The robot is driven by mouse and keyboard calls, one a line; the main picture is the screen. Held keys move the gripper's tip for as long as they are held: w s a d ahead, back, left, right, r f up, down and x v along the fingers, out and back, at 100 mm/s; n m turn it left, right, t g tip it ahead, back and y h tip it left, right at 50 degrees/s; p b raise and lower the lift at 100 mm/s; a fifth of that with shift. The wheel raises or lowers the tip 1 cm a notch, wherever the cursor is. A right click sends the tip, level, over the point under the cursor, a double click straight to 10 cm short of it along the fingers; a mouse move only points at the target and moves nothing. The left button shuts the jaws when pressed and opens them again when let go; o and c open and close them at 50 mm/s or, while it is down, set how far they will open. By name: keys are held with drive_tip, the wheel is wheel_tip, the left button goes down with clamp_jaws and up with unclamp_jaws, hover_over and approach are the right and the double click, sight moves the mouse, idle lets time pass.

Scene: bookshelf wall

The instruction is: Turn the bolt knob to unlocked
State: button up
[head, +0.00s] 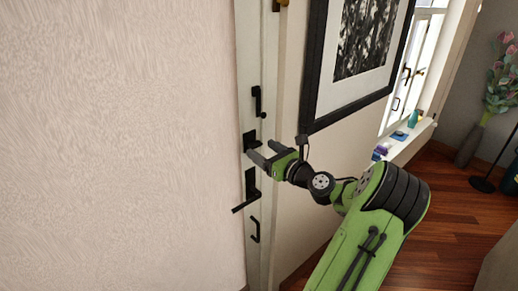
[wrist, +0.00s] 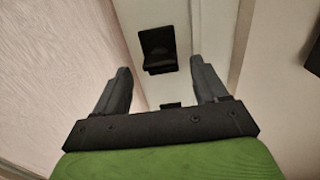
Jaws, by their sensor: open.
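A black plate with a raised block, which looks like the bolt knob (head: 250,137), is on the narrow white door strip in the head view. In the wrist view the knob (wrist: 158,48) lies ahead, between the lines of the two fingers and just beyond their tips. My gripper (head: 259,151) is open, with its grey fingers pointing at the strip right beside the knob. In the wrist view the gripper (wrist: 160,67) has nothing between its fingers. Whether a fingertip touches the plate, I cannot tell. The knob's turn position is not clear.
On the same strip, a black latch (head: 258,102) sits above, and a lever handle (head: 248,190) and a small pull (head: 254,229) sit below. A framed picture (head: 356,50) hangs close to the right. A windowsill (head: 408,140) holds small items. A textured wall fills the left.

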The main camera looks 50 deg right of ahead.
sight(253, 145)
drive_tip(key=x, duration=0.2)
drive_tip(key=shift+w+d, duration=0.1)
drive_tip(key=shift+w, duration=0.25)
drive_tip(key=c, duration=1.1)
drive_tip(key=shift+o, duration=0.2)
drive_tip(key=shift+n, duration=0.4)
drive_tip(key=n, duration=0.3)
drive_tip(key=shift+n, duration=0.3)
drive_tip(key=shift+f+n+b, duration=0.1)
drive_tip(key=shift+n+b, duration=3.2)
drive_tip(key=shift+n, duration=3.5)
